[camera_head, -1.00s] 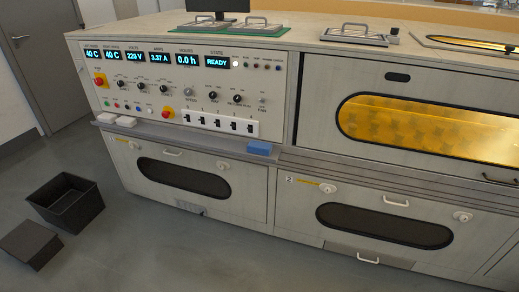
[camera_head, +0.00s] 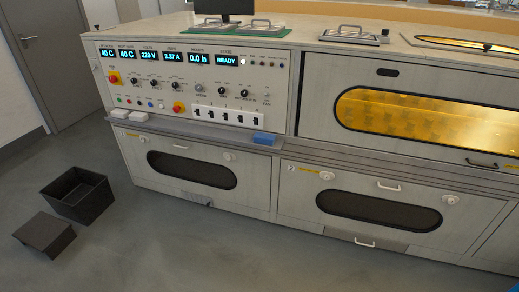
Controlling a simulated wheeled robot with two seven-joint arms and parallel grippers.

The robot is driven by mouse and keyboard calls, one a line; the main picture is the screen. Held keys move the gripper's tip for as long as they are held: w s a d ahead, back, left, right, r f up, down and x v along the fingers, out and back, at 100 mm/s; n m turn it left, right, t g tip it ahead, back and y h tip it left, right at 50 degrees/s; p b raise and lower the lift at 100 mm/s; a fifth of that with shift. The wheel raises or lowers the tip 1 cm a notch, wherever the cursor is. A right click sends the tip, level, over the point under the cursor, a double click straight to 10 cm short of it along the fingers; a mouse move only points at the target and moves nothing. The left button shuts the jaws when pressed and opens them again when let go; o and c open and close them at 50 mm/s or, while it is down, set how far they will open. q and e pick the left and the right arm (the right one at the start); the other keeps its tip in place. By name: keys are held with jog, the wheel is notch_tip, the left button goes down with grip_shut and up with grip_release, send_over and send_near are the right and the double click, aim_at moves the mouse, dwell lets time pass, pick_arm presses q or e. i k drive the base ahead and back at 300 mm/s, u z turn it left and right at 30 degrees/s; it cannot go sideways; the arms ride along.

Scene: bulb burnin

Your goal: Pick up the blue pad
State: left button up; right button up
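The blue pad (camera_head: 264,138) is a small blue block. It rests on the narrow grey ledge (camera_head: 190,131) along the front of the machine, below the row of black switches. Nothing covers the pad.
The control panel (camera_head: 195,85) rises behind the ledge. Two white pads (camera_head: 128,115) lie at the ledge's left end. A black open bin (camera_head: 78,194) and a dark flat-topped box (camera_head: 44,236) stand on the floor at left. The floor (camera_head: 200,250) before the machine is clear.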

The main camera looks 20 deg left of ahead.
aim_at(268, 138)
jog(key=u, duration=0.5)
jog(key=i, duration=1.8)
jog(key=z, duration=0.95)
